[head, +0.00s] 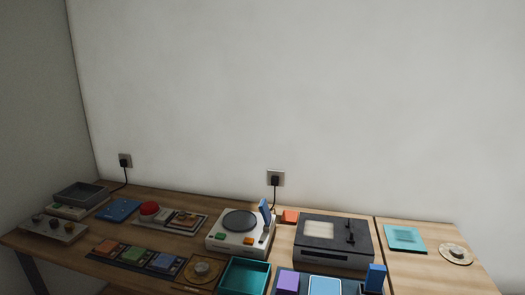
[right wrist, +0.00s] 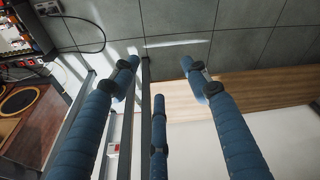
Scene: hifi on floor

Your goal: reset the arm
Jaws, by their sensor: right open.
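My right gripper (right wrist: 160,75) shows in the right wrist view. Its blue ribbed fingers with black joints are spread apart, and nothing is held between them. Behind the fingers are grey tiles and a wooden strip; no task object is near the fingertips. Neither gripper is visible in the head view, and my left gripper is in no view.
A wooden table (head: 180,240) along the white wall holds a white turntable (head: 239,222), a dark player (head: 333,240), a teal tray (head: 244,277) and several small items. Grey metal bars (right wrist: 146,120) and a black cable (right wrist: 88,20) lie near the right gripper's fingers.

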